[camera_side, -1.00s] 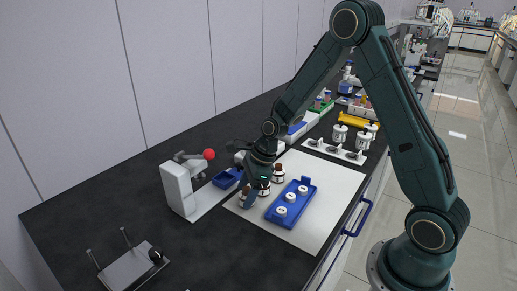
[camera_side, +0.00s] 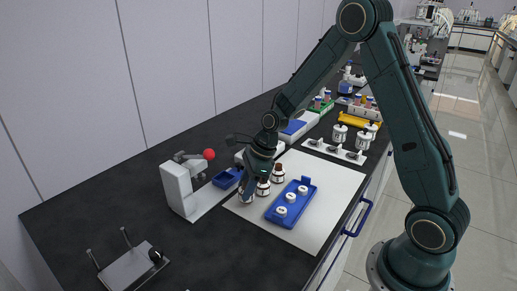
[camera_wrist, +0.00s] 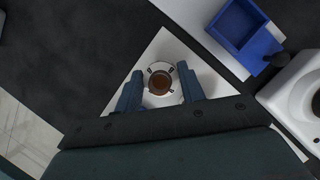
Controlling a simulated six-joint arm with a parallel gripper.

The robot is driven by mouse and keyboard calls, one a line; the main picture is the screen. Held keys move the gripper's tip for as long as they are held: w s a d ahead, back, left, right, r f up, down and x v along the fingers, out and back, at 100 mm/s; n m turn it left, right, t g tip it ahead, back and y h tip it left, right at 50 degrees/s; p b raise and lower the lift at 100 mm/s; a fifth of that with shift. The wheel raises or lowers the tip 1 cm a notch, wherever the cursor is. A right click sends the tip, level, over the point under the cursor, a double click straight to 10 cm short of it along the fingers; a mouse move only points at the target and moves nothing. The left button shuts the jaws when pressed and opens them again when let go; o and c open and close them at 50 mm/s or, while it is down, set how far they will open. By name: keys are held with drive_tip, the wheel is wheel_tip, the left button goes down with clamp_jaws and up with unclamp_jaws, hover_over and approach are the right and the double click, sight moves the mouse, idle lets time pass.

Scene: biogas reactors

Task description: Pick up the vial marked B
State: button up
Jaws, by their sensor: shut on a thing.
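Brown vials with white labels stand on the white mat (camera_side: 322,178). One vial (camera_side: 263,188) stands just right of my gripper (camera_side: 247,193), and another vial (camera_side: 278,174) stands farther back. My gripper points down and is shut on the leftmost vial, which its fingers mostly hide in the side view. In the wrist view this held vial (camera_wrist: 160,82) shows from above, its round brown top between the two fingers of my gripper (camera_wrist: 160,77). It appears upright and at mat level. I cannot read any letter, so I cannot tell which vial is B.
A blue rack (camera_side: 292,201) with white caps lies right of the vials. A white device with a red knob (camera_side: 180,187) stands to the left, near a small blue tray (camera_side: 226,178). The mat's right side is clear.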

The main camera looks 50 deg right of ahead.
sight(246, 182)
wheel_tip(246, 182, up, 8)
drive_tip(key=shift+r, duration=0.1)
idle(0.4)
drive_tip(key=shift+w, duration=0.1)
idle(0.4)
